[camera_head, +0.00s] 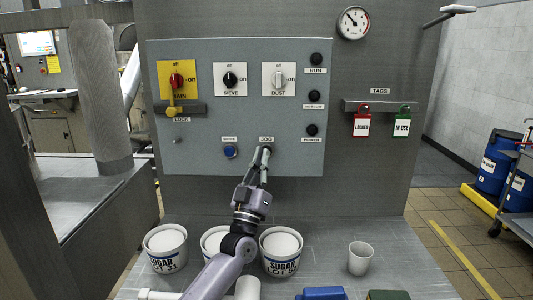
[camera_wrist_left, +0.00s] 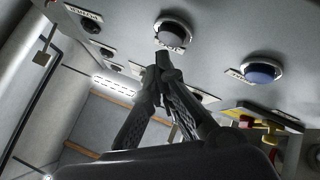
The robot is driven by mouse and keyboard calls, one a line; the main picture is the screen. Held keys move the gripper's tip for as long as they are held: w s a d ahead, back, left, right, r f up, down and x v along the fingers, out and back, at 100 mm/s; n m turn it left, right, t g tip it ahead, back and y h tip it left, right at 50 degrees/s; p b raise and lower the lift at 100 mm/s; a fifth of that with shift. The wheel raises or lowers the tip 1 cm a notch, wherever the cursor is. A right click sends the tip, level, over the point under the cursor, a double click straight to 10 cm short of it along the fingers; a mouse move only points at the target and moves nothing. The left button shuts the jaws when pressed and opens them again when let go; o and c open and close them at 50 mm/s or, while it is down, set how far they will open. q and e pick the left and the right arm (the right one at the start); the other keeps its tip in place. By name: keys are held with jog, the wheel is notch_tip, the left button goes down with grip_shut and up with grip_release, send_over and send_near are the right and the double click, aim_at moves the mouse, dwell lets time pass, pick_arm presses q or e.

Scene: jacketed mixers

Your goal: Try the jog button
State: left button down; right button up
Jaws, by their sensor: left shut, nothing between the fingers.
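The grey control panel (camera_head: 200,110) stands upright ahead of me. The JOG label (camera_head: 266,139) sits on its lower middle, and the button beneath it is mostly hidden behind my left gripper (camera_head: 265,152). In the left wrist view the jog button (camera_wrist_left: 172,35) is a grey round cap in a metal ring. My right gripper is not in view.
A blue button (camera_head: 230,151) is just left of the jog button. Main (camera_head: 176,80), sieve (camera_head: 230,79) and dust (camera_head: 279,78) switches are above. Sugar tubs (camera_head: 166,248) and a small cup (camera_head: 360,257) stand on the bench below. Tags (camera_head: 362,122) hang at right.

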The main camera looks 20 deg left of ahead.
pick_arm(q)
jog(key=shift+w, duration=0.15)
jog(key=shift+w+a+b, duration=0.1)
jog(key=shift+w+b, duration=0.15)
jog(key=shift+b, duration=0.1)
jog(key=shift+w+a+b, duration=0.15)
jog(key=shift+w+b, duration=0.2)
jog(key=shift+w, duration=0.05)
dwell(0.6)
jog(key=shift+s+r, duration=0.1)
jog(key=shift+s+d+p, duration=0.25)
jog(key=shift+s+p, duration=0.5)
